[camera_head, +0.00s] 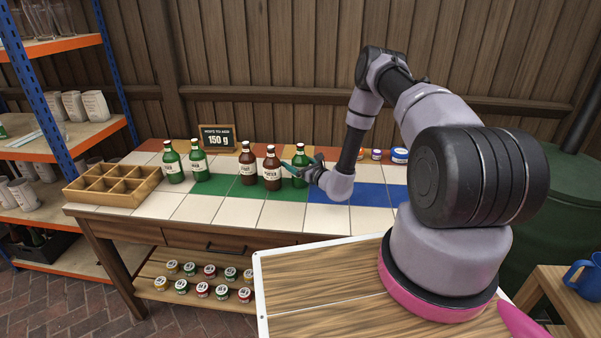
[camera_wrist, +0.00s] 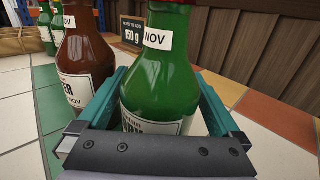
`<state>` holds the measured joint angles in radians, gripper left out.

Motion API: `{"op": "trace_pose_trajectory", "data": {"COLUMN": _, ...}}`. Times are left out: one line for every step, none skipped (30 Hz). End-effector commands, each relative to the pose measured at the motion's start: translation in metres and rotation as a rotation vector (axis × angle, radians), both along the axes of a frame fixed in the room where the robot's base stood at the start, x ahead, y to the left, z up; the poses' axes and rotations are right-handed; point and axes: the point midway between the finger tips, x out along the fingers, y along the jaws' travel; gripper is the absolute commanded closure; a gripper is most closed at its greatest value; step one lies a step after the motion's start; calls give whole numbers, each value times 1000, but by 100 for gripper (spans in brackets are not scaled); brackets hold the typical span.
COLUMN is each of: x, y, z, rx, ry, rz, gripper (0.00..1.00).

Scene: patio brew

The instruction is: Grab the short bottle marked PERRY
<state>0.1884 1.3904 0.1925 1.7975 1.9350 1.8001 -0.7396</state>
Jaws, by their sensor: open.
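Several bottles stand in a row on the tiled counter (camera_head: 235,210). A green bottle (camera_wrist: 160,85) with a NOV neck tag is upright between the fingers of my gripper (camera_wrist: 161,92) in the wrist view. My gripper is open around it, one teal finger on each side. Its lower label is partly hidden by my gripper, so I cannot read its full name. Two green bottles (camera_head: 173,167) (camera_head: 199,163) stand further left.
A wooden divided box (camera_head: 112,187) sits at the counter's left end. A black sign reading 150 g (camera_head: 218,139) stands behind the bottles. Small jars (camera_head: 399,154) are at the back right. Lidded jars (camera_head: 209,271) fill the shelf below. Tiles in front are clear.

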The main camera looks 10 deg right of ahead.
Motion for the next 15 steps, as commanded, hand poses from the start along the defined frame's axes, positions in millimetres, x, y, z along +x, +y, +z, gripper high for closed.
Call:
{"op": "trace_pose_trajectory", "data": {"x": 0, "y": 0, "z": 0, "rx": 0, "ry": 0, "rz": 0, "gripper": 0}}
{"op": "trace_pose_trajectory", "data": {"x": 0, "y": 0, "z": 0, "rx": 0, "ry": 0, "rz": 0, "gripper": 0}}
{"op": "trace_pose_trajectory", "data": {"x": 0, "y": 0, "z": 0, "rx": 0, "ry": 0, "rz": 0, "gripper": 0}}
{"op": "trace_pose_trajectory", "data": {"x": 0, "y": 0, "z": 0, "rx": 0, "ry": 0, "rz": 0, "gripper": 8}}
{"op": "trace_pose_trajectory", "data": {"x": 0, "y": 0, "z": 0, "rx": 0, "ry": 0, "rz": 0, "gripper": 19}}
{"op": "trace_pose_trajectory", "data": {"x": -1, "y": 0, "z": 0, "rx": 0, "ry": 0, "rz": 0, "gripper": 34}}
{"op": "trace_pose_trajectory", "data": {"x": -1, "y": 0, "z": 0, "rx": 0, "ry": 0, "rz": 0, "gripper": 46}}
{"op": "trace_pose_trajectory", "data": {"x": -1, "y": 0, "z": 0, "rx": 0, "ry": 0, "rz": 0, "gripper": 57}}
{"op": "trace_pose_trajectory", "data": {"x": -1, "y": 0, "z": 0, "rx": 0, "ry": 0, "rz": 0, "gripper": 73}}
{"op": "trace_pose_trajectory", "data": {"x": -1, "y": 0, "z": 0, "rx": 0, "ry": 0, "rz": 1, "gripper": 84}}
{"op": "trace_pose_trajectory", "data": {"x": -1, "y": 0, "z": 0, "rx": 0, "ry": 0, "rz": 1, "gripper": 96}}
{"op": "trace_pose_trajectory", "data": {"x": -1, "y": 0, "z": 0, "rx": 0, "ry": 1, "rz": 1, "gripper": 100}}
{"op": "trace_pose_trajectory", "data": {"x": 0, "y": 0, "z": 1, "rx": 0, "ry": -1, "rz": 0, "gripper": 100}}
{"op": "trace_pose_trajectory", "data": {"x": 0, "y": 0, "z": 1, "rx": 0, "ry": -1, "rz": 0, "gripper": 100}}
{"op": "trace_pose_trajectory", "data": {"x": 0, "y": 0, "z": 1, "rx": 0, "ry": -1, "rz": 0, "gripper": 100}}
